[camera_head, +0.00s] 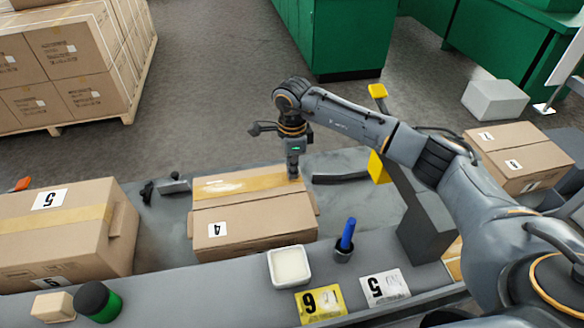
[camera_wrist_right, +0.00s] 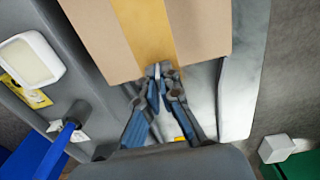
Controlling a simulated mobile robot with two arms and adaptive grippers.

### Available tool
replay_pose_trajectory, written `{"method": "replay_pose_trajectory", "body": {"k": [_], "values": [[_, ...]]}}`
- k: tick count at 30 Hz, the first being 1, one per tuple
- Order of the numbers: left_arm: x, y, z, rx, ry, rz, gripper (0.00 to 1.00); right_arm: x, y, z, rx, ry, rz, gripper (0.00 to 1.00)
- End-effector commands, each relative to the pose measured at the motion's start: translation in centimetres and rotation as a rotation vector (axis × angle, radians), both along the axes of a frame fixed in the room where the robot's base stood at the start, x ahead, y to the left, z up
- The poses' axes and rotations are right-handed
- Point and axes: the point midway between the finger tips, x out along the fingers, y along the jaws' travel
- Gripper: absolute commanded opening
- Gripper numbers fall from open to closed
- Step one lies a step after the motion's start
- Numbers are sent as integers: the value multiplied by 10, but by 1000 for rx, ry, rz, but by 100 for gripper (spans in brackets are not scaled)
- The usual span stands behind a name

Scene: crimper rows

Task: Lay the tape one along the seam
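The strip also shows in the right wrist view (camera_wrist_right: 150,28), reaching the carton's edge. My right gripper (camera_head: 293,174) points down at the strip's right end. In the right wrist view its fingertips (camera_wrist_right: 166,74) meet closely at that edge. Whether they pinch the tape or only touch it, I cannot tell. My left gripper is not in view.
A taped carton (camera_head: 60,240) stands at left and another (camera_head: 520,160) at right. A white tray (camera_head: 289,267), a blue-handled tool in a holder (camera_head: 346,240), a green-and-black cylinder (camera_head: 98,301) and number cards (camera_head: 385,288) line the front ledge.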

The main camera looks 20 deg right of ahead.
Motion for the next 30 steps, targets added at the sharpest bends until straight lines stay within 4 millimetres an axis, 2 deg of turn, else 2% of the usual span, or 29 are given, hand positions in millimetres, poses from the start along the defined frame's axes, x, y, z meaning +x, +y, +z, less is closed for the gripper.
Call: {"method": "replay_pose_trajectory", "body": {"k": [1, 21, 30], "values": [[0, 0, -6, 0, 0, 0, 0, 0, 0, -7, 0, 0, 0, 0], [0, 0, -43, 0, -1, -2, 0, 0, 0, -54, -1, 0, 0, 0], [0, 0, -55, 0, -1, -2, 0, 0, 0, -67, -1, 0, 0, 0]]}}
